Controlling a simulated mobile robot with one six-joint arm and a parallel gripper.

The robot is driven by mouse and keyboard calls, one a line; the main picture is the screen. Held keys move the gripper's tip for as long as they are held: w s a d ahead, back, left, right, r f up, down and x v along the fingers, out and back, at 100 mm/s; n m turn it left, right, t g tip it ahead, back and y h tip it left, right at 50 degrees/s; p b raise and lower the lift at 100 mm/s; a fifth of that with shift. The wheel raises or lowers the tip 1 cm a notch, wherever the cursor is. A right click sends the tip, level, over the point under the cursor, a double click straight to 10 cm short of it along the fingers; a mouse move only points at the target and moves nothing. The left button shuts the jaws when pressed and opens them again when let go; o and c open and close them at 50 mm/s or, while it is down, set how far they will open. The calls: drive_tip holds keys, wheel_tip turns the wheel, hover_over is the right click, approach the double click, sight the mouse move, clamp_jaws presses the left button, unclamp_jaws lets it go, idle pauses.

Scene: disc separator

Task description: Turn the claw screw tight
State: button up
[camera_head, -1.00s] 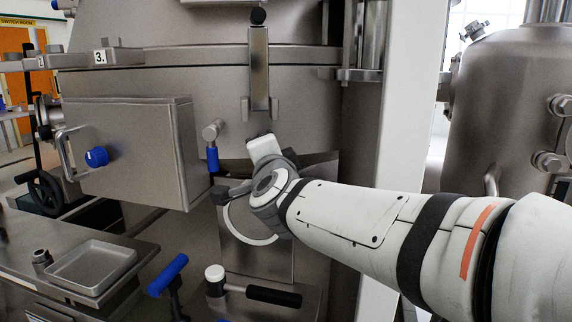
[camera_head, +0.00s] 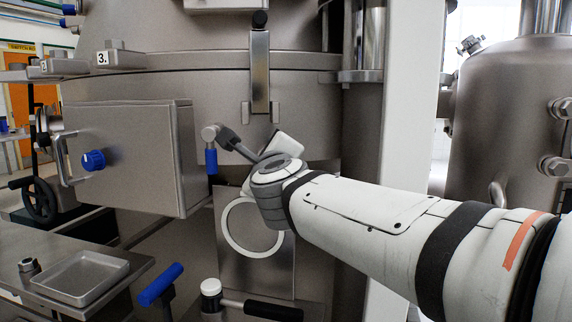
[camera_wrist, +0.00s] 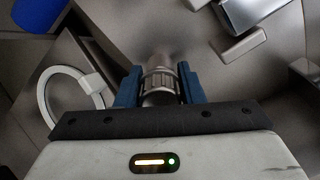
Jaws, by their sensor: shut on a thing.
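My gripper (camera_wrist: 160,88) has its two blue fingers shut on a ridged metal cylinder, the claw screw (camera_wrist: 160,72). The fingers touch it from both sides, and its near end is partly hidden by the gripper's black front bar. In the head view, my gripper (camera_head: 227,138) points up and to the left, beside a metal fitting (camera_head: 209,132) with a blue grip (camera_head: 211,161) hanging down. The head view does not clearly show which part the fingers hold.
A steel box (camera_head: 135,155) with a blue knob stands to the left. A metal clamp bar (camera_head: 260,75) is above my gripper. Below are a white ring (camera_head: 228,228) on a panel, a blue-handled lever (camera_head: 160,285) and a black handle (camera_head: 270,311). A tray (camera_head: 82,278) lies at lower left.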

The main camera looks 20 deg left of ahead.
drive_tip(key=shift+m+b, duration=0.6)
drive_tip(key=shift+m, duration=1)
drive_tip(key=o, duration=1)
drive_tip(key=v, duration=0.7)
drive_tip(key=shift+s+d+p, duration=0.3)
drive_tip(key=shift+p, duration=0.1)
